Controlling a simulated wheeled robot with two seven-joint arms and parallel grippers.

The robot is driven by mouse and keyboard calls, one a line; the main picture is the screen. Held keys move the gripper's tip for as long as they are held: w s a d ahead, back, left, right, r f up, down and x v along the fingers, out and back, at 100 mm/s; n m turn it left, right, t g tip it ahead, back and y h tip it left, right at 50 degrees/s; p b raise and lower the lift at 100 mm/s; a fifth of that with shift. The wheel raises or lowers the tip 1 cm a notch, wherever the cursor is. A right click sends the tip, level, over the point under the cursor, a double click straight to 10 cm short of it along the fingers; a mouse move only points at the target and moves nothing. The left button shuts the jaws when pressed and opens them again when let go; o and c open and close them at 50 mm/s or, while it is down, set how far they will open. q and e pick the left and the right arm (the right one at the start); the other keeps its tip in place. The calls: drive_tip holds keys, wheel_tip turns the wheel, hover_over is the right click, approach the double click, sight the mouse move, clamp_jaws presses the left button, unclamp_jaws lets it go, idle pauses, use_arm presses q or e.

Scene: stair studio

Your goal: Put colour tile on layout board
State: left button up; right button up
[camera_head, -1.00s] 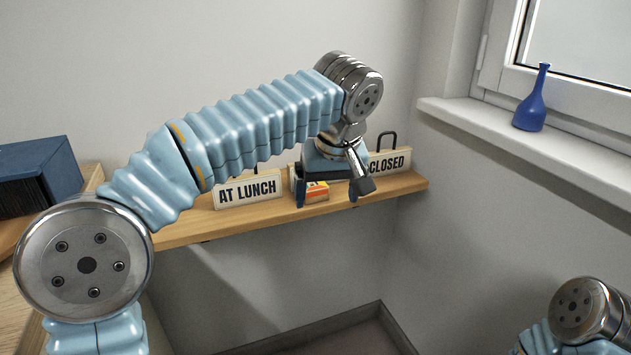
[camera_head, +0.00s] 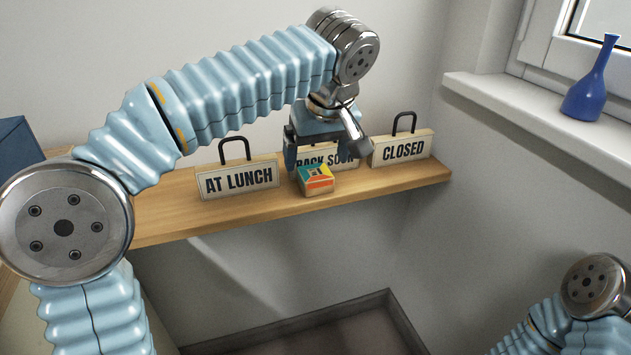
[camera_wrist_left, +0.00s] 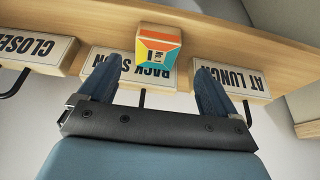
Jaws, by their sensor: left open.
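A small box-like block (camera_head: 317,188) with an orange, teal and yellow printed top sits on a wooden shelf (camera_head: 200,222), before the "BACK SOON" sign (camera_head: 340,160). I cannot tell whether this block is the colour tile. No layout board can be made out. My left gripper (camera_head: 318,158) is open and empty, just above and behind the block, in front of that sign. In the left wrist view its fingers (camera_wrist_left: 158,70) are spread, with the block (camera_wrist_left: 158,42) beyond the tips, roughly between them. Of my right arm only a part shows at lower right; its gripper is out of view.
An "AT LUNCH" sign (camera_head: 238,180) stands left of the block and a "CLOSED" sign (camera_head: 403,149) right, both with dark handles. A blue vase (camera_head: 590,90) stands on the windowsill (camera_head: 500,95). A dark blue object (camera_head: 18,148) is at far left.

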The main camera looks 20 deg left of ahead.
sight(315, 172)
use_arm(q)
drive_tip(key=x, duration=0.5)
drive_tip(key=shift+w, duration=0.35)
drive_tip(key=c, duration=1.2)
